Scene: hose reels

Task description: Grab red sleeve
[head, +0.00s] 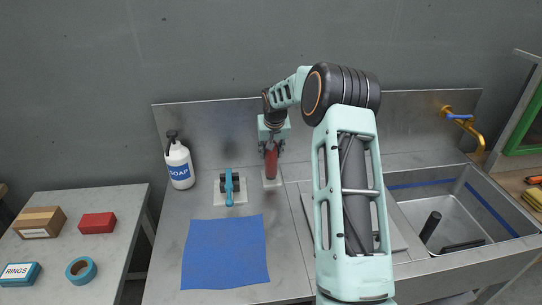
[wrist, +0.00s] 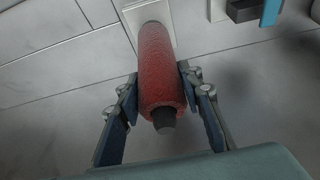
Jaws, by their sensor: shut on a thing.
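The red sleeve (wrist: 160,75) is a rough red cylinder around a dark core whose end shows at its near end. In the head view the red sleeve (head: 271,162) stands upright over a small pale plate (head: 272,181) on the metal counter. My gripper (head: 271,148) comes down on it from above. In the wrist view the two fingers of my gripper (wrist: 160,92) press on both sides of the sleeve near its top end. The sleeve's lower end meets the pale plate, and I cannot tell whether it is lifted.
A blue fitting (head: 229,187) on a pale plate stands just left of the sleeve. A soap bottle (head: 179,164) is further left. A blue cloth (head: 225,252) lies in front. A sink (head: 415,216) with a brass tap (head: 462,119) is on the right.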

